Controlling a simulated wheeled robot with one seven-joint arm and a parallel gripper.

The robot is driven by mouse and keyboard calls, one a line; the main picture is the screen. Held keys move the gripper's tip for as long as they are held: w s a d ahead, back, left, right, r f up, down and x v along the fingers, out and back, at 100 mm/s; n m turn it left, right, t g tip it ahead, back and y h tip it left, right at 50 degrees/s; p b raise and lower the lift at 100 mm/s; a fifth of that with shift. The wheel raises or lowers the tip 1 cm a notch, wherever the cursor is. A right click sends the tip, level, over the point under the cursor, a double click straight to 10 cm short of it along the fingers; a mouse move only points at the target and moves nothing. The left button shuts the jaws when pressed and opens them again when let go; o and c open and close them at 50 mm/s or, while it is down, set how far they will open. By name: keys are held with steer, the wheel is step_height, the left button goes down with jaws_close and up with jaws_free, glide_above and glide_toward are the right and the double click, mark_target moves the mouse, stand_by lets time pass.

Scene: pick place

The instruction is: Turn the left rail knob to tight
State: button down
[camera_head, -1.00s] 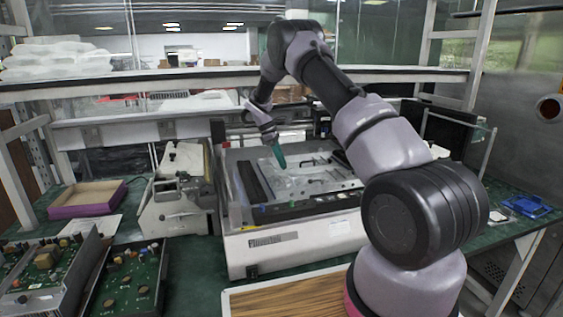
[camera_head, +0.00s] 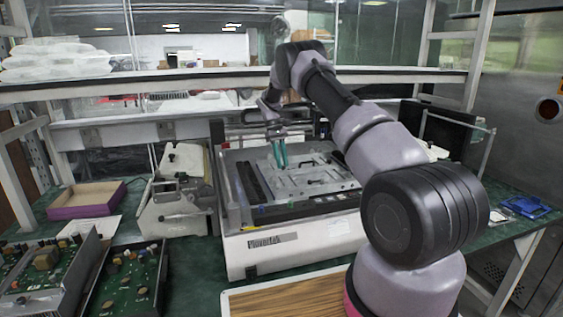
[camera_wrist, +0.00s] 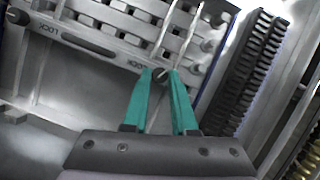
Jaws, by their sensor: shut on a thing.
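My gripper (camera_wrist: 162,77) has two teal fingers, closed on a small dark knob (camera_wrist: 162,75) between their tips in the wrist view. The knob sits at the edge of a grey metal rail plate (camera_wrist: 100,30) with a dark slot and "LOCK" lettering, partly upside down. How far the knob is turned cannot be told. In the head view, my gripper (camera_head: 280,160) points down into the open white machine (camera_head: 290,245); the knob is too small to make out there. Whether it is the left one is not clear from these views.
Black ribbed strips (camera_wrist: 250,75) run beside the plate, right of my fingers. A grey device (camera_head: 178,200) stands left of the machine. A purple-edged tray (camera_head: 88,198) and circuit boards (camera_head: 128,280) lie further left. A shelf edge (camera_head: 180,86) crosses behind.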

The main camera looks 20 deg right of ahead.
steer(key=shift+m, duration=0.3)
steer(key=c, duration=0.7)
jaws_free()
steer(key=shift+w+r, duration=0.1)
steer(key=d+v, duration=0.1)
steer(key=v, duration=0.6)
steer(key=shift+a, duration=0.4)
steer(key=shift+r, duration=0.25)
